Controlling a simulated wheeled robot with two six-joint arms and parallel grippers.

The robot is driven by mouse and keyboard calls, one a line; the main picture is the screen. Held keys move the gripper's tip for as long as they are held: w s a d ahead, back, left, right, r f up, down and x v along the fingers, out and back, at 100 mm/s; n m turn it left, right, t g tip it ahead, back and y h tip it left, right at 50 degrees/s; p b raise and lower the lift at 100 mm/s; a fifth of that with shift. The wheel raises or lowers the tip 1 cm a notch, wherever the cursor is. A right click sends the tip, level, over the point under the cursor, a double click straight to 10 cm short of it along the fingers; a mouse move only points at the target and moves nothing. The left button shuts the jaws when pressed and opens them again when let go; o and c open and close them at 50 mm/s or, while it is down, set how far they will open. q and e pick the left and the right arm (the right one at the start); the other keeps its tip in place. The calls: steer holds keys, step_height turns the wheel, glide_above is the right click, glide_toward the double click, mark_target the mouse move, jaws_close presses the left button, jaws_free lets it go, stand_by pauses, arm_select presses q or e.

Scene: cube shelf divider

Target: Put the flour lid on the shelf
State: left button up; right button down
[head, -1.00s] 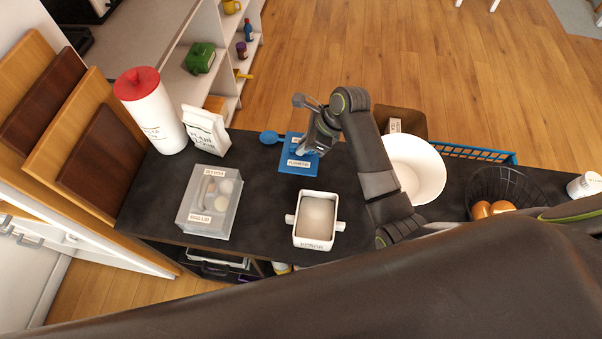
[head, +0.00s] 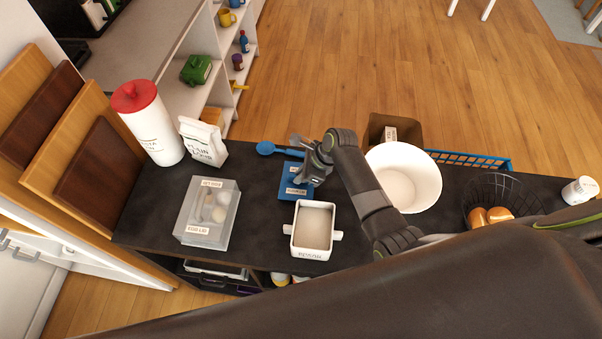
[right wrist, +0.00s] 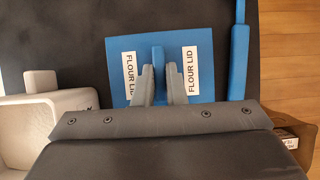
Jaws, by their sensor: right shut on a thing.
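The flour lid is a flat blue square with white labels reading "FLOUR LID". It lies on the dark counter in the head view (head: 288,193) and fills the middle of the right wrist view (right wrist: 204,62). My right gripper (right wrist: 160,80) is shut on the lid's raised blue handle, with one finger on each side. In the head view my right gripper (head: 305,165) is over the lid and hides part of it. The shelf (head: 212,90) is a white open unit at the upper left, holding several small items. My left gripper is not in view.
A white flour container (head: 313,228) stands open just in front of the lid. A blue spoon (head: 275,149) lies behind it. A clear egg box (head: 208,212), flour bag (head: 203,142) and red-topped canister (head: 148,123) stand left; a white bowl (head: 404,177) stands right.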

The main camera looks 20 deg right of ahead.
steer(key=shift+f, duration=0.1)
steer(key=c, duration=1.5)
jaws_free()
steer(key=v, duration=1.2)
